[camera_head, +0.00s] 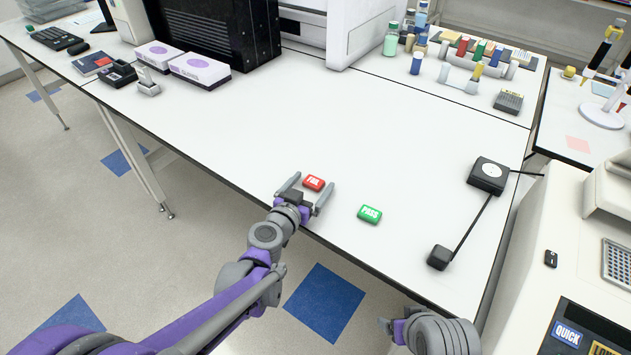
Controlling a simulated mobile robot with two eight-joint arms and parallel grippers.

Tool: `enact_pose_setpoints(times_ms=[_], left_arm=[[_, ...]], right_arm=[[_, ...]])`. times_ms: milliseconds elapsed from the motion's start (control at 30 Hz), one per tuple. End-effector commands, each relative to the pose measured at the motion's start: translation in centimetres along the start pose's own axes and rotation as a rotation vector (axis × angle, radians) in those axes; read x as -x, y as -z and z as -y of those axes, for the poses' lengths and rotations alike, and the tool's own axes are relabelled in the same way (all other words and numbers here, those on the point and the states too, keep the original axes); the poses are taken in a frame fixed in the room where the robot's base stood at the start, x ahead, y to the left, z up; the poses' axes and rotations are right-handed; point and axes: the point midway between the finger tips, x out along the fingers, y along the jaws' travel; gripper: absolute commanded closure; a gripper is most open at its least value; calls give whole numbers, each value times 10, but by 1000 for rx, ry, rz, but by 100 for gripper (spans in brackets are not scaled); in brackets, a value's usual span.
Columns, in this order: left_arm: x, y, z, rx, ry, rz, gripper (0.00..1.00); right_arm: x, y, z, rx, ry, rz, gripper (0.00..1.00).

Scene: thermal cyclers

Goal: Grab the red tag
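The red tag (313,183), with white lettering, lies flat on the white table near its front edge. My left gripper (308,185) is open, and its two fingers reach out on either side of the red tag. I cannot tell whether a finger touches it. A green tag (370,214) marked "PASS" lies to the right of the red one, apart from the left gripper. My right gripper (390,327) shows only in part at the bottom, off the table's front edge, and its fingers are not clear.
The white table (400,130) is clear around the tags. A black device (489,175) with a cable to a small black block (440,257) sits to the right. Bottles and tubes (470,60) stand at the back right. Purple-marked boxes (200,68) are at the back left.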

Motion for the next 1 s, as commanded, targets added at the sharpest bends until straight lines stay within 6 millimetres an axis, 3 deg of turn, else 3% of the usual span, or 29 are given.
enact_pose_setpoints(times_ms=[67,500,833,1000], left_arm=[[0,0,0,0,0,0,13],[0,0,0,0,0,0,91],[0,3,0,0,0,0,92],[-2,18,-1,-1,0,-1,92]], right_arm=[[0,0,0,0,0,0,21],[0,0,0,0,0,0,21],[3,2,0,0,0,-1,21],[14,9,0,0,0,-6,21]])
